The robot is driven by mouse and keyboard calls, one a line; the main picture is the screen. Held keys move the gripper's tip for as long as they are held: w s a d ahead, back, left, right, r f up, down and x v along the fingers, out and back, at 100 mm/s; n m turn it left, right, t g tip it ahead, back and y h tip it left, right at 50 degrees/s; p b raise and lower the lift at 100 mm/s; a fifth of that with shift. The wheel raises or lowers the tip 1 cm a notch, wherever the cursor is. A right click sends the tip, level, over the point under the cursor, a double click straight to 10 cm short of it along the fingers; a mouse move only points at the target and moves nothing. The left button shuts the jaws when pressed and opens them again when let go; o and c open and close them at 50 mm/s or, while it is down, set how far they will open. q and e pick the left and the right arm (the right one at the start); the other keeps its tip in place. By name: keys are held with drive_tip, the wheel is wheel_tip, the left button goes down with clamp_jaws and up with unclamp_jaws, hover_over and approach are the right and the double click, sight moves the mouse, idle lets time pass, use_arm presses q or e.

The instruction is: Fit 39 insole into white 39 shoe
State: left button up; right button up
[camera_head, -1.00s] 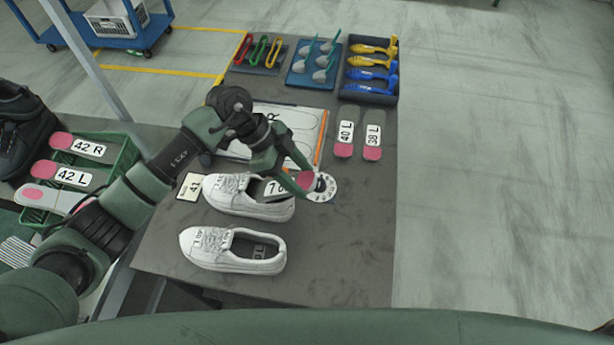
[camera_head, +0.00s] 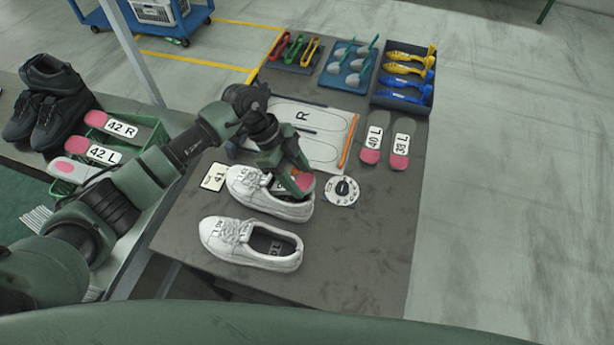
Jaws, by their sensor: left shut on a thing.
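Two white shoes lie side by side on the grey table, toes to the left. My left gripper (camera_head: 292,184) is shut on an insole with a pink heel (camera_head: 305,181), at the opening of the far white shoe (camera_head: 270,203). The insole's front part is hidden by the gripper and shoe, its size label is mostly covered, and I cannot tell how deep it sits. The near white shoe (camera_head: 252,243) has an open collar with a label showing inside, and no gripper is at it. My right gripper is not in view.
Two insoles, one marked 40 L (camera_head: 373,138), lie to the right. A white dial (camera_head: 342,191) sits beside the far shoe, a 41 card (camera_head: 213,176) to its left. An outline board (camera_head: 312,133) and tool trays (camera_head: 403,75) are behind. The table's front right is clear.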

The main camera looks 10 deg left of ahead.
use_arm(q)
drive_tip(key=shift+w+a+f, duration=0.15)
drive_tip(key=shift+a+f, duration=0.05)
drive_tip(key=shift+a, duration=0.25)
drive_tip(key=shift+w+a+f, duration=0.15)
drive_tip(key=shift+a, duration=0.3)
drive_tip(key=shift+f+y, duration=0.6)
drive_tip(key=shift+f, duration=0.05)
drive_tip(key=shift+s+f, duration=0.1)
drive_tip(key=shift+f, duration=0.05)
drive_tip(key=shift+f, duration=0.1)
drive_tip(key=o, duration=1.4)
drive_tip(key=shift+r+p, duration=0.2)
drive_tip(key=shift+p, duration=0.1)
